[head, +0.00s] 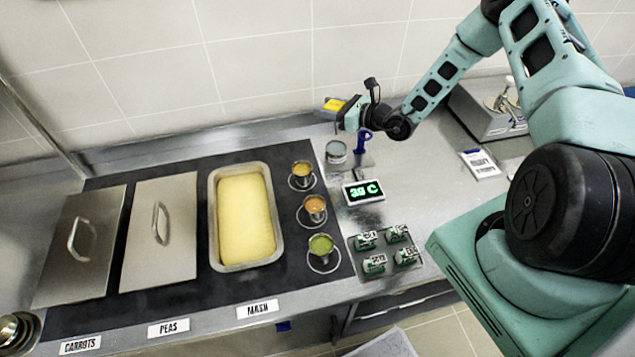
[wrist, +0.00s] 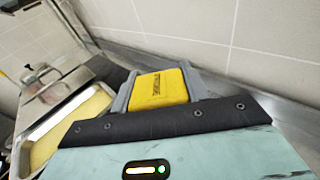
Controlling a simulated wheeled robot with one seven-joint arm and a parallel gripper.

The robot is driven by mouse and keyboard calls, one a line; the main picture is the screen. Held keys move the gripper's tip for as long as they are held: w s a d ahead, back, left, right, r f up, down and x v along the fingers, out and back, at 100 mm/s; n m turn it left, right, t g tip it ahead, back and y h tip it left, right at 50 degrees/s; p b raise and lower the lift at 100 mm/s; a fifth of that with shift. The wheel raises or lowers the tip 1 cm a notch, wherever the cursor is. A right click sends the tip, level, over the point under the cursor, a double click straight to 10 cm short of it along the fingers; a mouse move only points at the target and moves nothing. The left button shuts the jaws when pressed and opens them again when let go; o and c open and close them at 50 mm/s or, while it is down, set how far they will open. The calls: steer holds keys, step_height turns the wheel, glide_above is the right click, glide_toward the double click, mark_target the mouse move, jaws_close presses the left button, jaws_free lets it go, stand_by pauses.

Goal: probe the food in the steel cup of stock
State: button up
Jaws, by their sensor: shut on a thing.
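The probe's tip is too small to make out. Three steel cups stand in rings to the left: a back cup with yellow-orange food (head: 302,170), a middle cup with orange-brown food (head: 315,205) and a front cup with green food (head: 321,246). I cannot tell from the pictures which holds stock. The probe is right of the cups and apart from them. A display (head: 363,191) reads 39 C.
A small round tub (head: 336,153) stands just left of the probe. A mash pan (head: 216,232), lidded pans and a tray of green-labelled pots (head: 361,268) surround the cups.

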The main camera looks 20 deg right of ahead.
steer(key=s+a+n+g+y+b, duration=0.2)
steer(key=s+a+n+g+y, duration=0.7)
steer(key=s+a, duration=0.75)
step_height(320, 180, down, 8)
steer(key=s+d+b, duration=0.1)
steer(key=b, duration=0.5)
steer(key=shift+s+d+f+g+h, duration=0.2)
steer(key=shift+s+d+g+h, duration=0.1)
steer(key=shift+g, duration=0.1)
steer(key=shift+r, duration=0.2)
stand_by(3.4)
step_height(320, 180, up, 8)
steer(key=p, duration=0.6)
steer(key=shift+r, duration=0.25)
